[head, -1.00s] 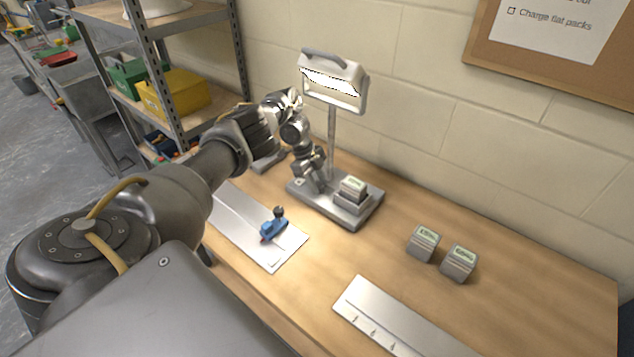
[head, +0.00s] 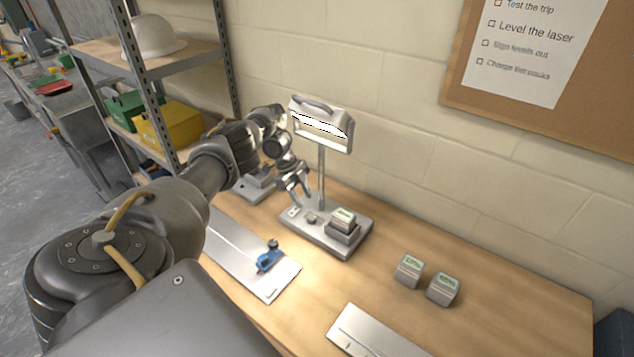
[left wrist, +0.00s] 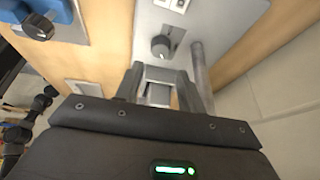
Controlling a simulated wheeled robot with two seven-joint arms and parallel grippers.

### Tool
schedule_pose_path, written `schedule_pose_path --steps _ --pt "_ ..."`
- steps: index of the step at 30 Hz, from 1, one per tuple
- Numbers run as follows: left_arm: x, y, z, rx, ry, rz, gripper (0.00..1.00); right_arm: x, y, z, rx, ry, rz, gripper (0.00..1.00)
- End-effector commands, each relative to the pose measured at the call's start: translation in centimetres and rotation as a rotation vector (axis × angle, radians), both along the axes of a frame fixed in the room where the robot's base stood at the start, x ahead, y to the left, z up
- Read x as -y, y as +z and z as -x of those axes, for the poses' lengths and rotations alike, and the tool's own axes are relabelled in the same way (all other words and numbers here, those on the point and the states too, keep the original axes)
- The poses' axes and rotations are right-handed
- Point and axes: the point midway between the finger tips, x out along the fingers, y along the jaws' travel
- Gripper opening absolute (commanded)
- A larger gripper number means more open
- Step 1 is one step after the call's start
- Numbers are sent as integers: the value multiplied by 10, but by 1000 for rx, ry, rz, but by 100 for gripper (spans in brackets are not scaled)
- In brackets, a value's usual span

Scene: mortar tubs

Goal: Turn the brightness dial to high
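The work lamp (head: 322,122) stands lit on a grey base (head: 352,238) on the bench. A small dark round dial (head: 311,218) sits on the base. The left wrist view shows the dial (left wrist: 160,47) just beyond the fingertips, beside the lamp post (left wrist: 199,65). Its setting cannot be read. My left gripper (head: 296,192) is above the base's left end, apart from the dial. Its fingers (left wrist: 160,85) look spread, with nothing clearly held. My right gripper is out of view.
A battery-like block (head: 342,220) sits in the base, and two similar blocks (head: 410,270) (head: 443,289) stand to the right. A blue tool with a black knob (head: 268,260) lies on a pale plate (head: 240,255). Shelves (head: 190,50) stand left and a wall behind.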

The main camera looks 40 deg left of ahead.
Motion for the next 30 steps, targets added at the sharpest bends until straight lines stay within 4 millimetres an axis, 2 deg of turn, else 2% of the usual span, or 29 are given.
schedule_pose_path --steps 1,9,30 --pt "-8 11 5 -1 6 -3 39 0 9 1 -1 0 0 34" --pt "-16 26 7 -1 9 -1 39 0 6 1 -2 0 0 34" --pt "-15 27 6 -1 8 1 39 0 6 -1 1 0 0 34"
